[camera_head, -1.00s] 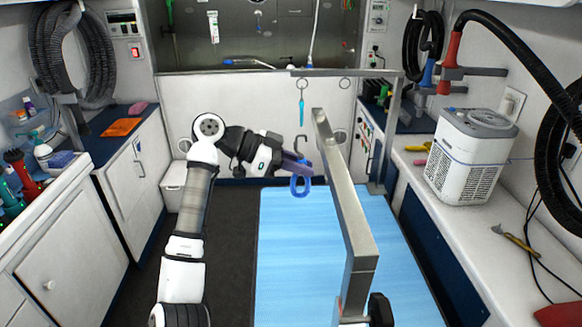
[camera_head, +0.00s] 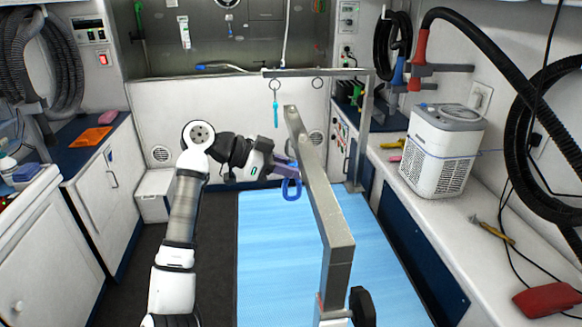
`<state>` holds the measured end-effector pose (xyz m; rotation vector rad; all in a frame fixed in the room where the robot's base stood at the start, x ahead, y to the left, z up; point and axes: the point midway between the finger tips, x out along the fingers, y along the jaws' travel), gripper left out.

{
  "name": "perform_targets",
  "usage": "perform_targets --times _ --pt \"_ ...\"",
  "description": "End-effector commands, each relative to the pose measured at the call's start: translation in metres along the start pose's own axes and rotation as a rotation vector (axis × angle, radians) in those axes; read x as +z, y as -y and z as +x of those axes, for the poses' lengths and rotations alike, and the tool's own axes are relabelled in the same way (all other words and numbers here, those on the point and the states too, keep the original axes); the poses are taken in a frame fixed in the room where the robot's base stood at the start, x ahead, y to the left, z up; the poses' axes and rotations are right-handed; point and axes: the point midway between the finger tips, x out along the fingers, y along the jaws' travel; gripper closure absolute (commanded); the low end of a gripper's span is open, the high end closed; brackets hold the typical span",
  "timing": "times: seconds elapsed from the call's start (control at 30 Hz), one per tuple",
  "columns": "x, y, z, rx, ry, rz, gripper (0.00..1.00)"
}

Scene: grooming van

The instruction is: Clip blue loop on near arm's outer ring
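The blue loop (camera_head: 291,190) hangs at the tip of my gripper (camera_head: 285,167). Its purple fingers appear shut on the loop's top. The near arm (camera_head: 322,205) is a thick silver bar on a post, running away from me over the blue table. The blue loop appears just left of this bar, below its far end; the depth between them is unclear. I cannot clearly make out the near arm's outer ring. The far arm (camera_head: 335,72) carries two rings, and a cyan loop (camera_head: 275,114) hangs from the left one.
The blue table mat (camera_head: 275,260) is bare. A white dryer unit (camera_head: 440,150) stands on the right counter, with a brush-like tool (camera_head: 492,232) and a red pouch (camera_head: 547,299) nearer me. Black hoses hang on the right wall. Cabinets line the left.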

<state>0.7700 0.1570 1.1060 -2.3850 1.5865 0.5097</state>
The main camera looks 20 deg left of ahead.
Motion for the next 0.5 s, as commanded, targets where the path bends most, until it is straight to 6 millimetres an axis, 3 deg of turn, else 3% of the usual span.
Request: perform_targets --times 0.17,0.2,0.3,0.37,0.5 --pt "0.0000 0.0000 -0.0001 0.000 0.000 0.000 0.98" --pt "0.0000 -0.0001 -0.0001 0.000 0.000 0.000 0.76" --pt "0.0000 0.0000 0.0000 0.000 0.000 0.000 0.63" --pt "0.0000 0.0000 0.0000 0.000 0.000 0.000 0.56" --pt "0.0001 0.0000 0.0000 0.000 0.000 0.000 0.56"
